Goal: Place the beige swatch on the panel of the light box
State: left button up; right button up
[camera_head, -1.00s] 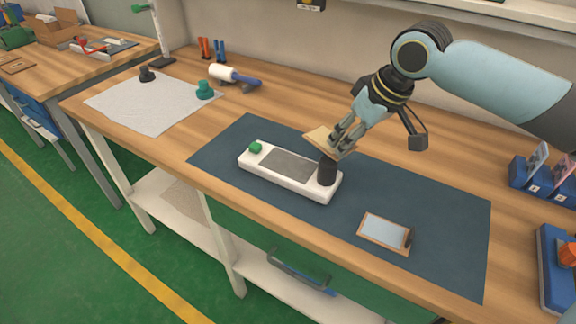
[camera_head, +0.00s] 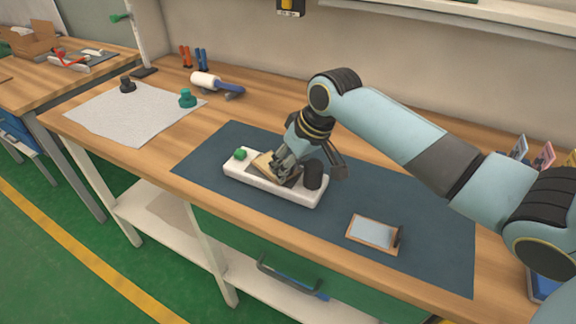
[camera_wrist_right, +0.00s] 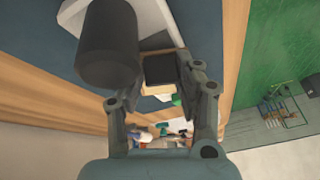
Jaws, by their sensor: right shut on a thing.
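The white light box (camera_head: 275,190) lies on the blue mat. It has a green knob (camera_head: 240,154) at its left end and a black cylinder (camera_head: 313,175) at its right end. My right gripper (camera_head: 279,171) is over the middle of the box, shut on the beige swatch (camera_head: 262,164). The swatch is tilted and low over the grey panel, which it and the fingers mostly hide. I cannot tell whether it touches the panel. In the right wrist view the cylinder (camera_wrist_right: 107,45) stands close beside the fingers. My left gripper is not in view.
A small wooden-framed mirror-like plate (camera_head: 374,234) lies on the blue mat (camera_head: 440,235) to the right. A pale sheet (camera_head: 130,115) with a black piece (camera_head: 128,84) and a teal piece (camera_head: 187,98) lies at the left. A roller (camera_head: 214,84) lies behind it.

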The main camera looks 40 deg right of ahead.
jog(key=shift+f, duration=0.2)
jog(key=shift+f, duration=0.15)
jog(key=o, duration=1.1)
jog(key=shift+c, duration=0.2)
jog(key=v, duration=1.2)
jog(key=shift+r+p, duration=0.2)
jog(key=shift+p, duration=0.15)
